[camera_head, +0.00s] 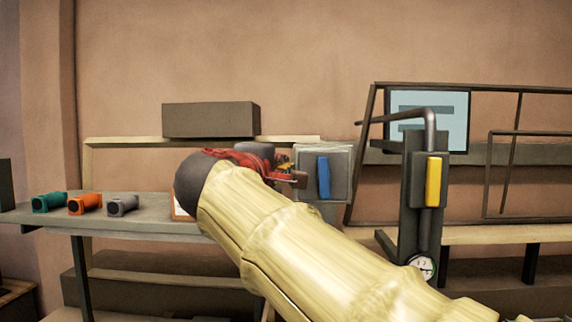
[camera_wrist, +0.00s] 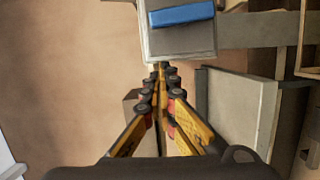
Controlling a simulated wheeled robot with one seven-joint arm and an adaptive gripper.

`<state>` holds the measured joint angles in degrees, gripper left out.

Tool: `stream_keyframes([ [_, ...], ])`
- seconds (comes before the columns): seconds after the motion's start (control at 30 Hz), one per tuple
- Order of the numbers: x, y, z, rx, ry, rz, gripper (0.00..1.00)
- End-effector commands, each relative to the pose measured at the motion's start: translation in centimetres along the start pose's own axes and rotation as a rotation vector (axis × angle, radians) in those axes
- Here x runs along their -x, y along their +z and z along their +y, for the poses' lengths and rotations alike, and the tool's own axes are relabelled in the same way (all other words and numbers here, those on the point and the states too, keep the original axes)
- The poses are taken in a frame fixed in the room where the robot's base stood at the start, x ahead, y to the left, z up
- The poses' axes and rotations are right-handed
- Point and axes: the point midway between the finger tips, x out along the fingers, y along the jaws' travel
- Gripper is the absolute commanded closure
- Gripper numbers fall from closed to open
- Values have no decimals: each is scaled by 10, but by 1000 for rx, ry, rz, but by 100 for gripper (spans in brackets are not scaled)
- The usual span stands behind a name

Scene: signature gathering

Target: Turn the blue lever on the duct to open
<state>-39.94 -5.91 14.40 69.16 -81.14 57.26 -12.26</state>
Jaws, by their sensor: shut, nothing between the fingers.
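The blue lever (camera_head: 323,178) stands upright on the front of a grey duct box (camera_head: 340,172) in the head view. In the wrist view the blue lever (camera_wrist: 181,14) lies across the grey box (camera_wrist: 180,42) at the top of the picture. My gripper (camera_wrist: 160,72) is shut and empty, its yellow fingers together, with the tips at the box's near edge and short of the lever. I cannot tell whether the tips touch the box. In the head view my gripper (camera_head: 296,178) is just left of the lever, partly hidden behind my arm.
A yellow lever (camera_head: 433,181) sits on a grey post with a bent pipe (camera_head: 430,130) and a round gauge (camera_head: 423,266) to the right. Teal (camera_head: 49,202), orange (camera_head: 84,203) and grey (camera_head: 122,204) cylinders lie on the left table (camera_head: 150,234). A dark box (camera_head: 211,120) is behind.

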Motion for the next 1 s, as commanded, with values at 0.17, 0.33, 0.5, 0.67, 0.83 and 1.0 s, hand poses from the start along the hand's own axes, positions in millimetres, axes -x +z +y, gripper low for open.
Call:
stream_keyframes([
  [0.17,29,-1,-2,1,-2,3,100],
  [0.33,42,-1,-3,2,-1,1,100],
  [0.5,44,0,-3,2,-1,0,100],
  [0.67,44,0,-2,2,-1,0,100],
  [0.83,44,-6,-11,-39,-29,18,100],
  [1.0,46,-22,-92,-79,-209,55,100],
])
